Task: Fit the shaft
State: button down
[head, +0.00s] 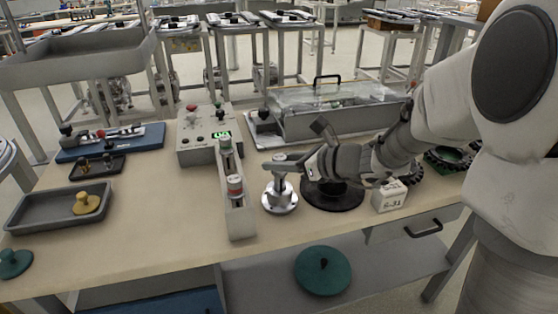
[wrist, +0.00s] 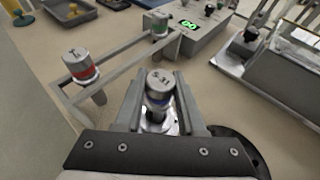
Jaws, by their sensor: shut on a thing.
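My gripper (head: 279,166) is shut on a silver shaft with a blue band (wrist: 158,88), whose top bears small lettering. In the head view the shaft stands upright below the fingers, over a round silver flanged base (head: 280,203) on the bench. The base shows partly behind the shaft in the wrist view (wrist: 152,125). I cannot tell whether the shaft's lower end is inside the base. A grey rack (head: 240,222) left of it holds a red-banded shaft (head: 235,190) and a green-banded shaft (head: 225,146).
A white block marked like "S-31" (head: 390,196) and a black disc (head: 335,195) lie right of the base. A control box with a green display (head: 196,150) and a clear-lidded case (head: 330,122) stand behind. A grey tray (head: 40,212) is left. Bare bench lies in front.

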jog(key=shift+f+b, duration=0.35)
jog(key=shift+f, duration=0.05)
jog(key=shift+c, duration=2.1)
grip_release()
jog(key=shift+d, duration=0.1)
jog(key=p+v, duration=0.4)
jog(key=v, duration=1.3)
jog(key=shift+s, duration=0.25)
